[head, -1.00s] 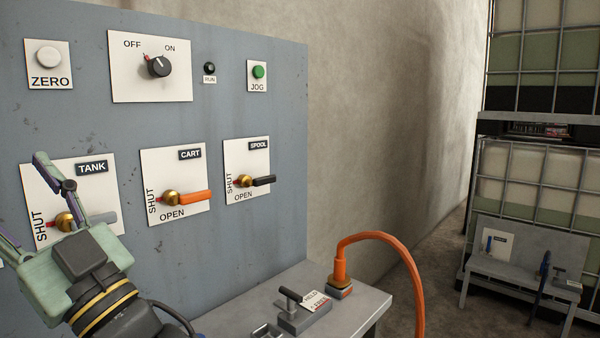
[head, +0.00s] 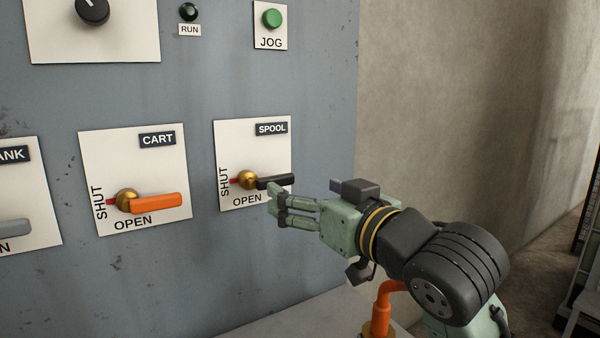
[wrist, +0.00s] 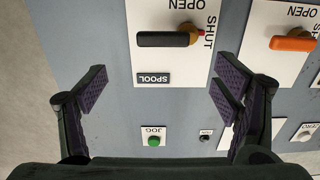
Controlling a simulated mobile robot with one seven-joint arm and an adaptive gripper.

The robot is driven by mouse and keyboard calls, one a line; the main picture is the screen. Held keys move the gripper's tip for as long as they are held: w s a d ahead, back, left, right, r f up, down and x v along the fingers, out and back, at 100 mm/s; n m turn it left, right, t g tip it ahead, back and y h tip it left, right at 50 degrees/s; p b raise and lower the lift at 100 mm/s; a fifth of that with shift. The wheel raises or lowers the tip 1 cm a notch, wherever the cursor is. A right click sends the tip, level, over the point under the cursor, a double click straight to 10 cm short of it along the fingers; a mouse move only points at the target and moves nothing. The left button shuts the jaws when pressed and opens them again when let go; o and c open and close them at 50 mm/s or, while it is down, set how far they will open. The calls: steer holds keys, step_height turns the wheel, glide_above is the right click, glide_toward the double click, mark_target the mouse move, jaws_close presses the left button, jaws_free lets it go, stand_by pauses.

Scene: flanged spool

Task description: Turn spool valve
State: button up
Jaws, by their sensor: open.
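The spool valve has a brass hub (head: 248,180) with a red pointer on its left and a black lever handle (head: 275,182) pointing right, level. It sits on a white plate (head: 228,135) marked SPOOL, with SHUT at the left and OPEN below. My gripper (head: 276,205) is close to the handle's right end, a little below it in the head view. In the wrist view, which is upside down, my gripper (wrist: 160,88) is open and empty, its fingers spread wide. The black handle (wrist: 160,39) lies past the fingertips, not visibly touched.
The CART valve with its orange handle (head: 160,203) is to the left, and the TANK plate (head: 22,190) is farther left. The green JOG button (head: 271,18) is above. An orange hose fitting (head: 381,310) rises below my arm. A bare wall is at the right.

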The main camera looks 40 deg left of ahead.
mark_target(277, 177)
steer(key=p+x, duration=0.1)
steer(key=x, duration=0.4)
steer(key=p+x, duration=0.1)
steer(key=x, duration=0.4)
steer(key=shift+s+a, duration=0.15)
steer(key=shift+a, duration=0.15)
steer(key=shift+c, duration=0.4)
steer(key=shift+r, duration=0.15)
steer(key=c, duration=1.6)
